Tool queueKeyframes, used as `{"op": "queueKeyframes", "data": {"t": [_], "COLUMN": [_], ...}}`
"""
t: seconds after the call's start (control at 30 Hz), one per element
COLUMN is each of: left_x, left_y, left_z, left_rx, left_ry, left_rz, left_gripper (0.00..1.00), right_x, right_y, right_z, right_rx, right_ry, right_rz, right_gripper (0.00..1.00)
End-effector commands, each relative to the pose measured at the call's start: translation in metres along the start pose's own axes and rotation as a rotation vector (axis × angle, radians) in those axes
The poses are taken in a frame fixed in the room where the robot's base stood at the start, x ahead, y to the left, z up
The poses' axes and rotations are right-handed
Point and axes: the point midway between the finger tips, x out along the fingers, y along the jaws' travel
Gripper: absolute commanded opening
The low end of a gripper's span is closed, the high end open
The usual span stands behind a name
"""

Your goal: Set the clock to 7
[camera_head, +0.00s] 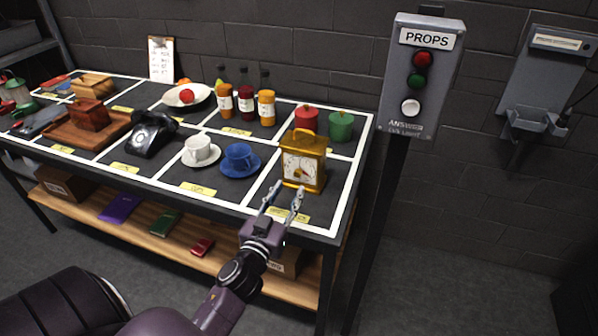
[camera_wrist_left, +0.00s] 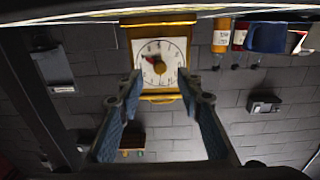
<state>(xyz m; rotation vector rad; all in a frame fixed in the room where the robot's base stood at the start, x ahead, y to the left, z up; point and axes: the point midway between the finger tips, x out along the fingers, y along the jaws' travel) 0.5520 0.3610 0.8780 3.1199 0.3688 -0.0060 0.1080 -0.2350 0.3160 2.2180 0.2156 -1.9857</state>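The clock (camera_head: 304,162) is a gold carriage-style case with a handle on top and a white dial. It stands upright near the table's front right corner. In the left wrist view the clock (camera_wrist_left: 160,62) appears upside down, with a dark hand and a red patch on its dial; I cannot read the hour. My left gripper (camera_head: 285,195) is open and empty just in front of the clock, with its fingertips below the dial in the head view. In the wrist view the left gripper's fingers (camera_wrist_left: 160,84) frame the lower dial area, apparently without touching. My right gripper is not in view.
A blue cup (camera_head: 239,157), white cup (camera_head: 197,150) and black telephone (camera_head: 152,133) stand left of the clock. Red (camera_head: 306,121) and green (camera_head: 341,126) pots stand behind it. A PROPS button panel (camera_head: 421,75) rises to the right. The shelf below holds books.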

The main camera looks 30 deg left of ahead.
Motion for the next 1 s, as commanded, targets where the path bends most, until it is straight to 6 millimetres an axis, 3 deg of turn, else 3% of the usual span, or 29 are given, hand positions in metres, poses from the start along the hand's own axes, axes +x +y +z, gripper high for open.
{"op": "queueKeyframes", "data": {"t": [0.3, 0.5, 0.8, 1.0], "left_x": [0.048, 0.064, 0.066, 0.066], "left_y": [0.000, 0.000, 0.000, 0.000], "left_z": [-0.002, -0.001, 0.000, 0.000], "left_rx": [0.000, 0.000, 0.000, 0.000], "left_ry": [0.001, 0.001, 0.000, 0.000], "left_rz": [0.000, 0.000, 0.000, 0.000], "left_gripper": [0.34, 0.34, 0.34, 0.14], "right_x": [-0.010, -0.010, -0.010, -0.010], "right_y": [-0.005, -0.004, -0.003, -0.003], "right_z": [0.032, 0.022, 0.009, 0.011], "right_rx": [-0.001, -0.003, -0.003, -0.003], "right_ry": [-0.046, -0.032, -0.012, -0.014], "right_rz": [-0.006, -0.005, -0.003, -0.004], "right_gripper": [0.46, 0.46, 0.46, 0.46]}}
